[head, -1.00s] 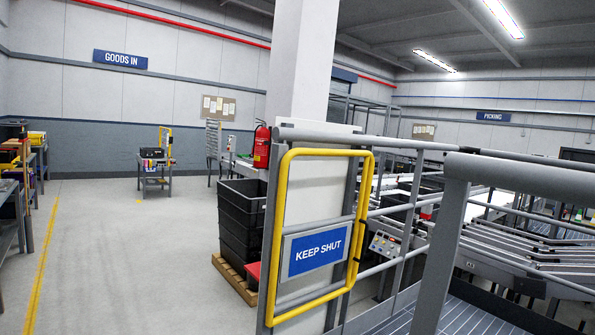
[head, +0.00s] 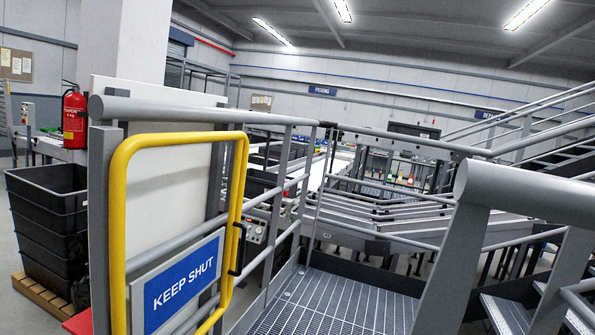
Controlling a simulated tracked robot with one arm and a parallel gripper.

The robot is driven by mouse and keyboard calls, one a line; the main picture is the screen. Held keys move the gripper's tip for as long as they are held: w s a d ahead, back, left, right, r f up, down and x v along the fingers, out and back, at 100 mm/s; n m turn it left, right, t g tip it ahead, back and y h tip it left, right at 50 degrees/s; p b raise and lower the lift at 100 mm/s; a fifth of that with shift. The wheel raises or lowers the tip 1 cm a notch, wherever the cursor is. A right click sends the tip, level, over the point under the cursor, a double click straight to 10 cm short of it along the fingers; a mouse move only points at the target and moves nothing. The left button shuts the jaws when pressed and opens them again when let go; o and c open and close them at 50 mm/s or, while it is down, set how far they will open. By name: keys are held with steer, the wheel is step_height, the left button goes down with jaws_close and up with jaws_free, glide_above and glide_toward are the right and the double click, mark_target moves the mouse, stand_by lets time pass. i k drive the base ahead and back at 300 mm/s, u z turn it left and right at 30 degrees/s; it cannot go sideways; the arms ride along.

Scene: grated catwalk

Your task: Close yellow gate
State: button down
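The yellow gate (head: 243,185) is a rounded yellow tube frame at the left of the head view. It carries a blue "KEEP SHUT" sign (head: 180,282). The gate stands open, beside the grey left railing and a grey post (head: 103,220), and the passage to its right is clear. A dark handle or latch piece (head: 238,250) shows on its right upright. The gate's lower part is cut off by the picture edge. My gripper is not in view.
The grated catwalk floor (head: 340,300) lies ahead between the railings. A thick grey rail and post (head: 455,250) stand close at the right, with stair treads (head: 505,312) beyond. Black crates (head: 50,215) and a red extinguisher (head: 75,118) are at the left.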

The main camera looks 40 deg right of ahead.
mark_target(157, 296)
steer(key=z, duration=0.35)
steer(key=i, duration=0.65)
steer(key=z, duration=0.65)
steer(key=i, duration=0.5)
steer(key=u, duration=0.15)
